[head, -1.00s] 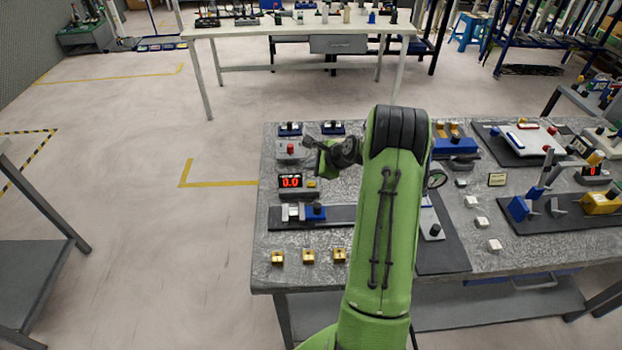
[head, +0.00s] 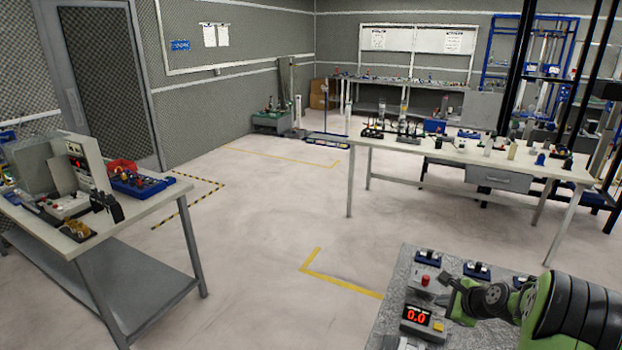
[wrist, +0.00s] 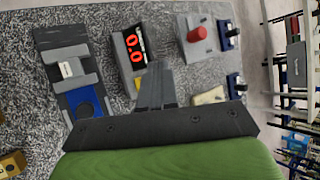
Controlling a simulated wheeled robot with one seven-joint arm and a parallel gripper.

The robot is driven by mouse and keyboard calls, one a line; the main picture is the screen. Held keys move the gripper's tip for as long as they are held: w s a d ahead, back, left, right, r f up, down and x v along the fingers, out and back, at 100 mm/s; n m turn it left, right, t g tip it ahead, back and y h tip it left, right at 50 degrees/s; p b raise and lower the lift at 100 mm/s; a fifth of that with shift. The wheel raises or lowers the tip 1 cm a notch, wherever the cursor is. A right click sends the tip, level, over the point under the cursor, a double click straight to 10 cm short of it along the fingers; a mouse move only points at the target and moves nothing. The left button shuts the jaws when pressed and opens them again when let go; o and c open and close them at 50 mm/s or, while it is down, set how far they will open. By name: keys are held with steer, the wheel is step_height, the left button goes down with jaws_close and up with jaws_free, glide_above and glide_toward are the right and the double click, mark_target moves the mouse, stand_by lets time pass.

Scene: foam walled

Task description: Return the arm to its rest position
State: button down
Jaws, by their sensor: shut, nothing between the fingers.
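My green arm (head: 568,305) with black joints shows at the lower right of the head view, folded over a grey speckled bench (head: 388,315). My gripper (head: 455,287) points left, close to a box with a red button (head: 425,281). In the wrist view my gripper (wrist: 156,75) has its dark fingers together with nothing held. Its tips show near the box with the red digital display (wrist: 131,58). The fingers look apart from the objects around them, though their height above the bench is hard to judge.
The grey box with a red button (wrist: 198,36) and a blue-and-grey fixture (wrist: 72,75) lie on the bench. A white-topped table (head: 400,144) stands behind. Another table (head: 130,210) with equipment is at left. The floor (head: 250,240) between them is clear.

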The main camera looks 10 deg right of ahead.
steer(key=s+a+r+n+g, duration=0.1)
steer(key=s+a+r+n, duration=0.3)
steer(key=a+r+n, duration=0.4)
steer(key=s+a+r+n+g, duration=0.1)
steer(key=s+a+r+n, duration=0.5)
steer(key=a, duration=0.5)
steer(key=s+a+r+n, duration=0.1)
steer(key=s+a+n, duration=0.1)
steer(key=s, duration=0.4)
steer(key=s+a+r+n, duration=0.1)
steer(key=s+a+n, duration=0.1)
steer(key=s+n, duration=0.2)
steer(key=s+a+r+n+g+h, duration=0.1)
steer(key=s+a+n, duration=0.2)
steer(key=s, duration=0.7)
steer(key=shift+s+n, duration=0.15)
steer(key=shift+n, duration=0.45)
